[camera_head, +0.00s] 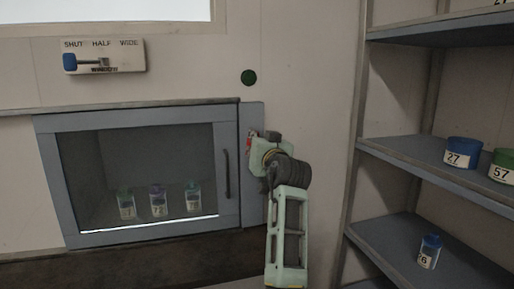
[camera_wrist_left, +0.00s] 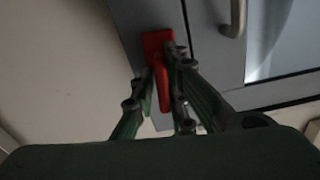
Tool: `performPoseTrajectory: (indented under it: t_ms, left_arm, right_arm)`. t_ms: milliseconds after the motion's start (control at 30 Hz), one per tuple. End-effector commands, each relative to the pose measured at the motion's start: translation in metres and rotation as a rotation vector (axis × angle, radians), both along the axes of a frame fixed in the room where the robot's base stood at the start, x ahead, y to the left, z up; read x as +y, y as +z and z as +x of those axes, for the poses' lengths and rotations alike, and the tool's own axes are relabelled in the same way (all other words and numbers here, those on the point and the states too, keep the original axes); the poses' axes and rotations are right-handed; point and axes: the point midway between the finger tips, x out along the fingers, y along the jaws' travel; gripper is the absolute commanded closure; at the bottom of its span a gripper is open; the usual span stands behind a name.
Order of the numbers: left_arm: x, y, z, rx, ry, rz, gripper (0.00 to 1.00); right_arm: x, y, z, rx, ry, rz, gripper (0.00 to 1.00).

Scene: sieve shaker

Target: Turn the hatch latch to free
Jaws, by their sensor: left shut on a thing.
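The red hatch latch (camera_wrist_left: 158,45) sits on the grey frame beside the hatch door. In the head view only a small red part of it (camera_head: 249,141) shows at the left of my gripper; the rest is hidden. My left gripper (camera_head: 256,145) is at the latch, to the right of the door. In the left wrist view its two fingers (camera_wrist_left: 164,92) are shut on the latch, one on each side. The hatch (camera_head: 228,120) has a glass pane and a dark vertical handle (camera_head: 227,174), and looks closed. My right gripper is not in view.
Several labelled vials (camera_head: 158,200) stand behind the glass. A window slider panel (camera_head: 104,56) marked SHUT, HALF, WIDE is on the wall, with a green round button (camera_head: 249,77). Shelves (camera_head: 400,158) at the right hold a blue jar (camera_head: 462,152), a green jar (camera_head: 503,166) and a vial (camera_head: 429,252).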

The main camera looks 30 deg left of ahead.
Motion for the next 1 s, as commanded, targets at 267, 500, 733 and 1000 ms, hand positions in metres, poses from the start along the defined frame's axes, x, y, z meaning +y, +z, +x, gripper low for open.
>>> performPoseTrajectory:
  t_ms: [267, 500, 733, 1000]
  left_arm:
    - [0.0022, 0.0029, -0.0018, -0.016, 0.005, -0.006, 1.0]
    - [0.0023, 0.0022, -0.0018, -0.014, 0.006, -0.007, 0.86]
    - [0.0017, 0.0009, -0.0012, -0.012, 0.004, -0.009, 0.72]
    - [0.0008, 0.0021, -0.0004, -0.011, 0.002, -0.009, 0.72]
  right_arm:
    - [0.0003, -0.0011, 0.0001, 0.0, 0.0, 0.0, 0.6]
    - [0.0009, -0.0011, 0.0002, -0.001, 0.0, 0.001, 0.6]
    - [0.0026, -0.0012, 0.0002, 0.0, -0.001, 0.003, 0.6]
    - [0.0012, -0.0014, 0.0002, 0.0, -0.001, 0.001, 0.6]
